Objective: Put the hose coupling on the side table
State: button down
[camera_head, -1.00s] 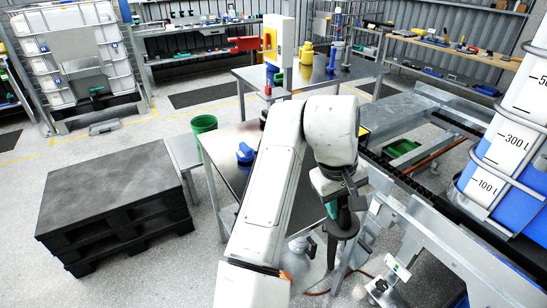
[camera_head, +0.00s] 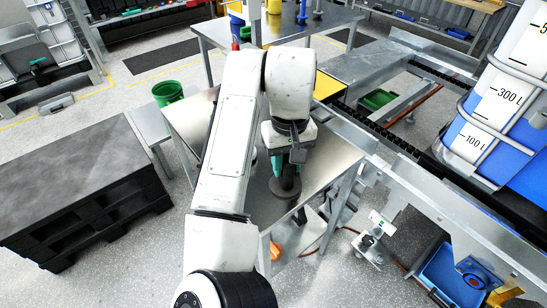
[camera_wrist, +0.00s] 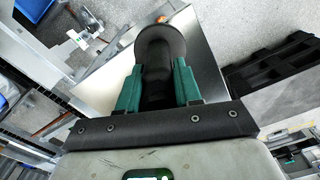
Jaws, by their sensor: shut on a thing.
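My gripper (camera_head: 287,165) has green fingers, which also show in the wrist view (camera_wrist: 158,86). They are shut on the dark grey hose coupling (camera_head: 285,187). In the wrist view the coupling (camera_wrist: 160,46) points away from the palm, its wide round flange at the far end. A bare steel-topped table (camera_head: 328,168), which looks like the side table, lies beneath the coupling; its top also shows in the wrist view (camera_wrist: 208,82). I cannot tell whether the flange touches the top. My arm hides the table's left middle part.
A black pallet-like platform (camera_head: 75,170) and a green bin (camera_head: 167,92) stand left of the table. A narrow grey bench (camera_head: 149,124) is between platform and table. A roller conveyor (camera_head: 410,135) and a graduated tank (camera_head: 495,110) are at right. A blue crate (camera_head: 452,278) is low right.

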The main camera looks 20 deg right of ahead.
jog(key=w+d+f+b, duration=0.1)
jog(key=w+f+b, duration=0.1)
jog(key=w+f, duration=0.6)
jog(key=shift+d+f, duration=0.25)
jog(key=shift+f, duration=1.05)
jog(key=c, duration=0.8)
grip_release()
jog(key=shift+w, duration=0.1)
notch_tip(320, 180, up, 12)
jog(key=shift+r+p, duration=0.1)
jog(key=shift+p, duration=0.2)
